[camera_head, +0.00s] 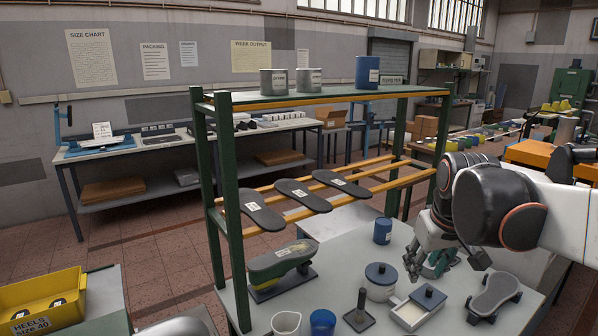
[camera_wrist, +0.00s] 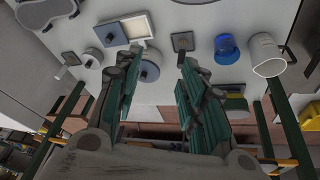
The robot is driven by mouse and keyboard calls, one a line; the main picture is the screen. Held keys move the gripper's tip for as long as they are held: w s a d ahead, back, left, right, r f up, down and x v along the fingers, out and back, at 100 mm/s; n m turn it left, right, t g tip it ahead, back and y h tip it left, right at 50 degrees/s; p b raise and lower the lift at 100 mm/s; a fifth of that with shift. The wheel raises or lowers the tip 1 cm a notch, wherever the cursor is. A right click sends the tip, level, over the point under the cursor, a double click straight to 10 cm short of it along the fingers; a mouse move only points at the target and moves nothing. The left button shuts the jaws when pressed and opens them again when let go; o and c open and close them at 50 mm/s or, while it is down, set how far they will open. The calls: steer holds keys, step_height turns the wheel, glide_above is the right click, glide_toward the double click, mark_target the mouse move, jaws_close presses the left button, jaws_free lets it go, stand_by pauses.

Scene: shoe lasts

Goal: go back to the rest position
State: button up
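My gripper (camera_head: 433,264) hangs over the right part of the table (camera_head: 345,222), to the right of the green rack. In the wrist view my gripper (camera_wrist: 160,68) has its two green fingers apart, with nothing held between them. My arm comes in from the right edge of the head view and hides part of the table and the rack's right side. The round lidded pot (camera_head: 381,284) and the white box with a dark round-topped piece (camera_head: 417,308) stand below and in front of the fingers. I cannot tell the exact gap to them.
The green rack (camera_head: 232,210) holds several dark soles on its orange rails and cans on top. A yellow bin (camera_head: 42,300) is at left.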

steer(key=s+a+f+t, duration=0.1)
steer(key=s+a+f, duration=0.2)
steer(key=s, duration=0.5)
steer(key=s+a+f+m+t, duration=0.1)
steer(key=s+a+f+t, duration=0.1)
steer(key=s, duration=0.6)
steer(key=shift+s+a+f+y+b, duration=0.3)
steer(key=shift+a+f, duration=0.15)
steer(key=shift+f, duration=0.3)
